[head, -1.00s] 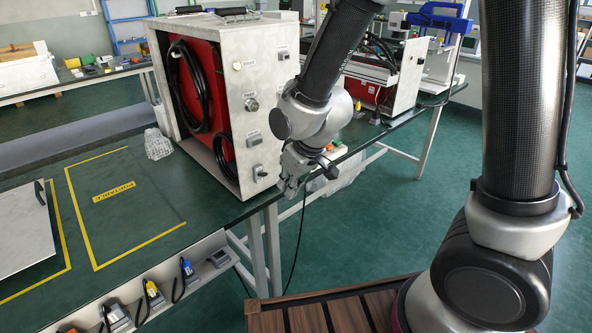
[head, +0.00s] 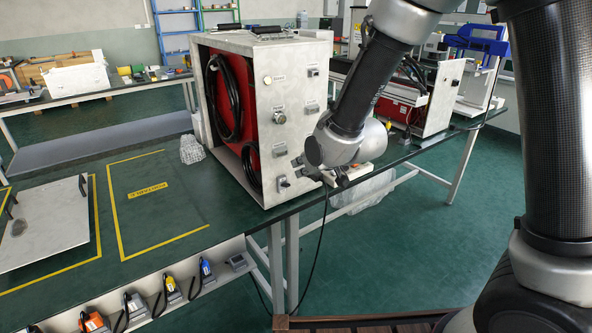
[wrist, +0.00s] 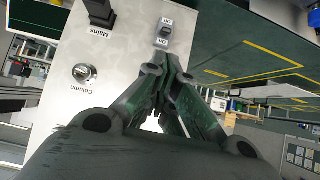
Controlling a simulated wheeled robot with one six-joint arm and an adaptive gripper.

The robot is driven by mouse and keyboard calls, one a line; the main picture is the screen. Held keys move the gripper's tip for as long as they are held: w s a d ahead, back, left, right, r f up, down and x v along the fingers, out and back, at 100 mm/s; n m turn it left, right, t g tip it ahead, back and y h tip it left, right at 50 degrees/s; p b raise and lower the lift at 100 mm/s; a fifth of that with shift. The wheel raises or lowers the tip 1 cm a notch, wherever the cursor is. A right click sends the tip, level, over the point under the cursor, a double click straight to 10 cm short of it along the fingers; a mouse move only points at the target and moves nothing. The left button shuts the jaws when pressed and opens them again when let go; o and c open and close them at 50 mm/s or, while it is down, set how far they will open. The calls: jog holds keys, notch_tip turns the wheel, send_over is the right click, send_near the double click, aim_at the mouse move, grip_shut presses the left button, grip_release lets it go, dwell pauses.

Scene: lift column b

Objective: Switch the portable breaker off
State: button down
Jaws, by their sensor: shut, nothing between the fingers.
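The pale metal cabinet (head: 298,140) stands on the green bench with switches on its front panel. My gripper (head: 298,168) is beside this switch at the panel's lower right. In the wrist view my closed fingers (wrist: 166,66) point at the switch, just short of it in the picture; contact is unclear. Nothing is between them.
In the wrist view, the switch labelled Mains (wrist: 100,12) and the round control labelled Column (wrist: 84,72) are left of my fingers. A yellow-outlined, labelled bench area (head: 150,191) is empty. A clear crumpled object (head: 191,149) lies left of the cabinet. Handheld units (head: 170,290) line the bench's front.

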aim_at(286, 185)
jog(key=x, duration=0.8)
jog(key=shift+w+a+f, duration=0.15)
jog(key=shift+w+f, duration=0.1)
